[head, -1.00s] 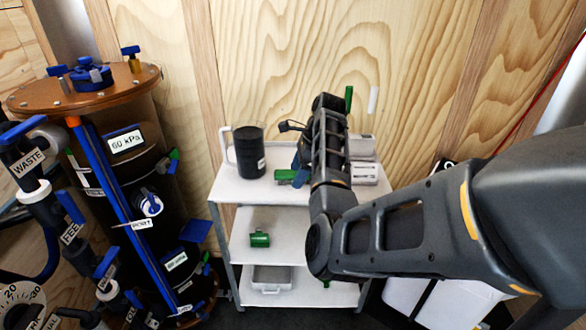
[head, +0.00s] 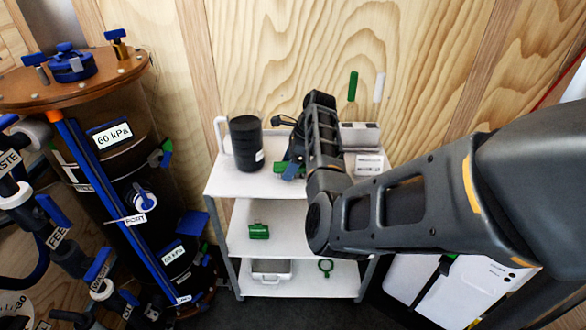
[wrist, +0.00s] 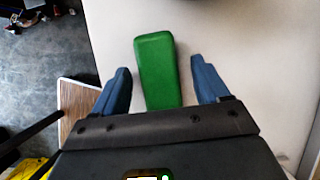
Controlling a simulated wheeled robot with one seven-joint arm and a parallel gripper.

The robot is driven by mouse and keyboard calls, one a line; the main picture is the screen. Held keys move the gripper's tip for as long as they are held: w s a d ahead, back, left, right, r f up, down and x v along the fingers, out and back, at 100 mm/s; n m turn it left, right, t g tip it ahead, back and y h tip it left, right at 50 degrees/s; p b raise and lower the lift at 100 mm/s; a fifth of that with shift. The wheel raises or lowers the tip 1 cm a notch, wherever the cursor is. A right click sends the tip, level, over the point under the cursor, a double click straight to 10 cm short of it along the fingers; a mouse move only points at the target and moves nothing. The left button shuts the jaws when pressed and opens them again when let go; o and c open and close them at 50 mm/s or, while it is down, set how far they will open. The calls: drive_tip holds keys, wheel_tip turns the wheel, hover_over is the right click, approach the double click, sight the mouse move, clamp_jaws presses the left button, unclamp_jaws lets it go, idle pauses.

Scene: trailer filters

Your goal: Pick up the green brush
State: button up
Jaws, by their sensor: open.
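A smooth green block-like piece (wrist: 157,72), which I take to be the green brush, lies on a white surface in the wrist view. My gripper (wrist: 159,66) is open, with one blue finger on each side of it and gaps between. I cannot tell the height of the fingertips above the surface. In the head view my blue fingers (head: 292,170) are over the top shelf, and part of a green item (head: 279,165) shows beside them. The rest of it is hidden by my gripper.
The white shelf cart (head: 235,185) holds a black mug (head: 246,143) at left and a grey box (head: 359,135) at right. An upright green handle (head: 353,85) and a white one (head: 379,87) stand behind. A green item (head: 259,231) is on the middle shelf. A piped tank (head: 125,170) stands left.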

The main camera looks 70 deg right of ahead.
drive_tip(key=shift+w+a+f, duration=0.1)
drive_tip(key=shift+w+f, duration=0.05)
drive_tip(key=shift+f, duration=0.35)
drive_tip(key=c, duration=1.1)
